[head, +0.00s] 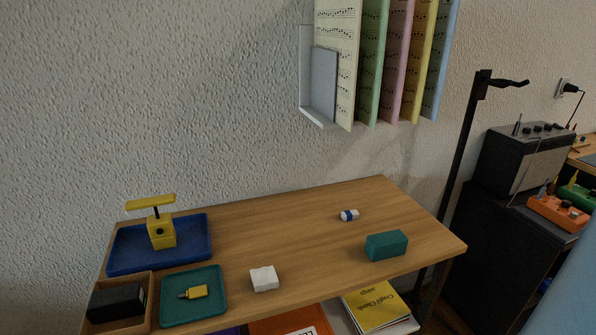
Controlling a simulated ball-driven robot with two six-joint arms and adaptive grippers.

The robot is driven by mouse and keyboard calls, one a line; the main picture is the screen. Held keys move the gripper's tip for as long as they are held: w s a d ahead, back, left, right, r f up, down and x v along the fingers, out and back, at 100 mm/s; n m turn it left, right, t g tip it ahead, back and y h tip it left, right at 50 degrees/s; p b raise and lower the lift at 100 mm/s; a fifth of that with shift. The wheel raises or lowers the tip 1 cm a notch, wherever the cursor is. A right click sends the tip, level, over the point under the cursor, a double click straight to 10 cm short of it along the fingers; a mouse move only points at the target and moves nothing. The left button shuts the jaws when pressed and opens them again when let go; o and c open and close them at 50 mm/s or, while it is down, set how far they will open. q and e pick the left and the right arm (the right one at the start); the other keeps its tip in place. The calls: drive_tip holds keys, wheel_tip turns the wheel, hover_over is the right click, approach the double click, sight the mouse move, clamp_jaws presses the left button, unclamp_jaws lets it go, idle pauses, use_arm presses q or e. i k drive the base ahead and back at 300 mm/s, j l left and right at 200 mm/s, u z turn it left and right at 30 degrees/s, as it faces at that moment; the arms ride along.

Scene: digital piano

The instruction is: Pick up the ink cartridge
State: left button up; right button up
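No object is plainly labelled as an ink cartridge. A small yellow piece with a narrow nozzle-like end (195,292) lies in the teal tray (222,312) at the front left of the desk, and may be the cartridge. A black block (117,301) sits in an open wooden box (141,318) to its left; I cannot tell what it is. Neither of my grippers is in view.
A yellow stand-like device (161,232) is on a blue tray (122,260) behind. A white block (264,279), a blue-banded white piece (349,215) and a teal block (386,245) lie on the wooden desk (310,235). Sheet music (338,60) hangs above. The desk's middle is clear.

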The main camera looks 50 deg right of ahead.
sight(389, 245)
drive_tip(key=z, duration=2.15)
drive_tip(key=l, duration=0.1)
